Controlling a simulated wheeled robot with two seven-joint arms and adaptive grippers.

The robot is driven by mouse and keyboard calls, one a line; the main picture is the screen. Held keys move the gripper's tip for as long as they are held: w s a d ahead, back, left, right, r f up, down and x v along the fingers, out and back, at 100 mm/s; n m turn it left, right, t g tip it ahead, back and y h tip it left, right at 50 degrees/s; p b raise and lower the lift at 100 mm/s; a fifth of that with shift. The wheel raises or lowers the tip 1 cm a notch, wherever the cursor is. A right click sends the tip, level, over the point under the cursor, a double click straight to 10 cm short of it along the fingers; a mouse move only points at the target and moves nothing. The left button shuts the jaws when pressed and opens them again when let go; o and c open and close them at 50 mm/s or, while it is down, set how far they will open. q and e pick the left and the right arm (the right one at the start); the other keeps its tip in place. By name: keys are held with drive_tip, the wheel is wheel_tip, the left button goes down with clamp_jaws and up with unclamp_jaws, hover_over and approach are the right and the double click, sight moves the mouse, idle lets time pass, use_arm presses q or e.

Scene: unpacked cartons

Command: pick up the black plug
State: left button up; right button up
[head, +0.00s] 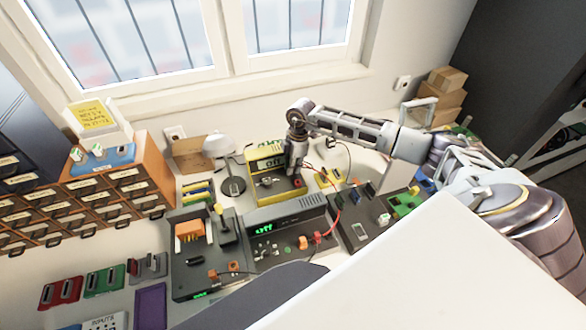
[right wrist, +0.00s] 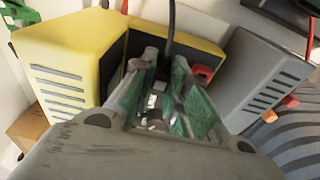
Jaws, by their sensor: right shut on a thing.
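My right gripper (head: 294,170) reaches down over the front of the yellow device (head: 262,175), beside its right side wall. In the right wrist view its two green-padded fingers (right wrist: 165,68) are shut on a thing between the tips. A dark lead (right wrist: 171,30) runs up and away from just beyond the fingertips. The thing held appears to be the black plug; its body is mostly hidden by the fingers. A red part (right wrist: 203,72) sits just right of the fingertips. My left gripper is not in view.
A grey box with a green display (head: 265,228) stands in front of the yellow device. A desk lamp (head: 232,185) is to its left.

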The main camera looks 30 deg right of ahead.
drive_tip(key=shift+r, duration=0.15)
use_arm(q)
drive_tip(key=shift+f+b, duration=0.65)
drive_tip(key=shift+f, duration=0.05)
use_arm(e)
drive_tip(key=shift+r, duration=4.9)
